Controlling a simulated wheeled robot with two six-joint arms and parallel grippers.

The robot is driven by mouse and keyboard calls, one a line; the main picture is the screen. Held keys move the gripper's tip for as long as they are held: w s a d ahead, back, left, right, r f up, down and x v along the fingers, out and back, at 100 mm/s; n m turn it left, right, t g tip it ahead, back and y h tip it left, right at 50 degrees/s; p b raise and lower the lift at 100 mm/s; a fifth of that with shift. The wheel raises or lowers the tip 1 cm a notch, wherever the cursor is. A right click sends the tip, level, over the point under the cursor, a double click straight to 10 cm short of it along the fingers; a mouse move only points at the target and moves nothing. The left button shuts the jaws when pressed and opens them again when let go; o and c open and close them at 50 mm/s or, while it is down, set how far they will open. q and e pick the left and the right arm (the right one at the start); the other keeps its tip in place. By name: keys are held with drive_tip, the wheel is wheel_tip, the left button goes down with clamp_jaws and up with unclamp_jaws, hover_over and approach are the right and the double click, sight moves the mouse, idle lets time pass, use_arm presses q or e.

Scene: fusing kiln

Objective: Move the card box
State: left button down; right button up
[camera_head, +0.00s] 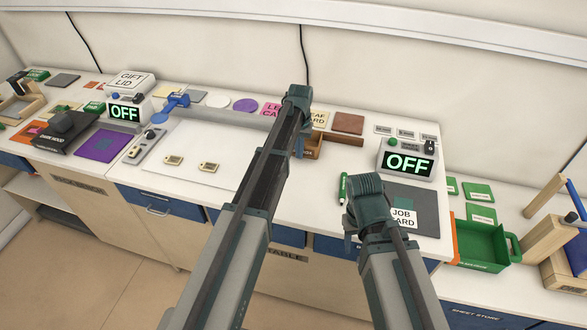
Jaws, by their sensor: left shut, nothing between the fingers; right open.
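A small wooden box (315,147), seemingly the card box from its partly hidden label, stands on the white worktop near the middle. My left arm covers its left side. My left gripper (298,95) is shut and empty, reaching past the box toward the back of the worktop in the picture. My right gripper (364,188) is open and empty, lower right of the box, beside the grey mat. I cannot tell how high either gripper is above the worktop.
A job card (403,217) lies on the grey mat. A right OFF display (408,161) and a green tray (483,243) stand to the right. A green pen (343,187) lies close to my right gripper. A white board (190,150) with two small tags lies left.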

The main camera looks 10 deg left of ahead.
sight(297, 166)
use_arm(q)
drive_tip(key=shift+w, duration=0.9)
drive_tip(key=shift+s, duration=0.1)
drive_tip(key=shift+s, duration=0.45)
drive_tip(key=s, duration=0.3)
drive_tip(key=shift+s, duration=0.4)
wheel_tip(297, 166, up, 10)
drive_tip(key=p, duration=1)
drive_tip(key=s+d+m, duration=0.1)
drive_tip(key=s+d, duration=0.2)
drive_tip(key=s, duration=0.6)
drive_tip(key=s+d+m, duration=0.1)
drive_tip(key=s+d, duration=0.3)
drive_tip(key=s, duration=0.5)
drive_tip(key=s+d+m+y, duration=0.1)
drive_tip(key=s+d, duration=0.2)
drive_tip(key=s, duration=0.7)
drive_tip(key=shift+d+m, duration=0.25)
drive_tip(key=shift+m, duration=0.15)
